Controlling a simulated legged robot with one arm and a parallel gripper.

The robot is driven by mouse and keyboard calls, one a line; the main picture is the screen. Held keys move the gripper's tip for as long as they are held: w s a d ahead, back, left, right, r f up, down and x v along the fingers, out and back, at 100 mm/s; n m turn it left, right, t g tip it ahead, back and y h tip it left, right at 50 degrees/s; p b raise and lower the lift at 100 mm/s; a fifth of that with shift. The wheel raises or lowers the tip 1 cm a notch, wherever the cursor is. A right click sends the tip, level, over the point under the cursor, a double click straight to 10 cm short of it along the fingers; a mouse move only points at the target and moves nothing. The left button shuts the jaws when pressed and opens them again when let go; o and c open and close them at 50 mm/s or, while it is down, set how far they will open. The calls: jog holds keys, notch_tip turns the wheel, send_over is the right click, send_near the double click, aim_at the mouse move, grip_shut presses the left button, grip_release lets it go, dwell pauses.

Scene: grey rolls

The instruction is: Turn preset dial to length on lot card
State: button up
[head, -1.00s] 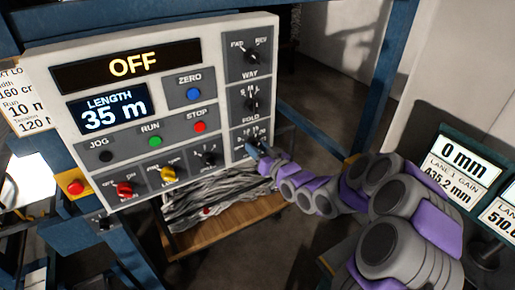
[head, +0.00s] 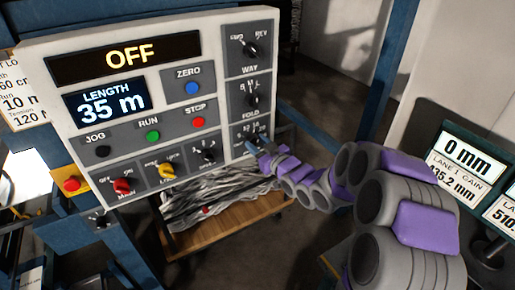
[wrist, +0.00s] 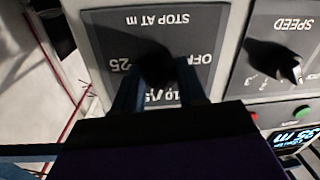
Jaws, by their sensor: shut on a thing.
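My gripper (wrist: 157,90) is shut on this knob. In the head view my gripper (head: 257,143) is at the lowest dial of the panel's right column and covers part of it. The lot card (head: 12,95) is at the left edge, partly cut off, and reads "Run 10 m".
The control panel (head: 215,25) shows "OFF" and "LENGTH 35 m". Other dials (head: 250,99), coloured buttons (head: 153,135) and a red stop button (head: 72,184) are close by. A SPEED knob (wrist: 285,62) neighbours the dial. A blue post (head: 385,80) stands behind my arm.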

jog(key=shift+r+n+h+b, duration=0.1)
jog(key=shift+n+h+b, duration=0.2)
jog(key=shift+n+b, duration=2.55)
jog(key=shift+n+p, duration=0.65)
jog(key=shift+n, duration=0.2)
jog(key=o, duration=1.1)
jog(key=shift+a, duration=0.15)
jog(key=shift+c, duration=0.2)
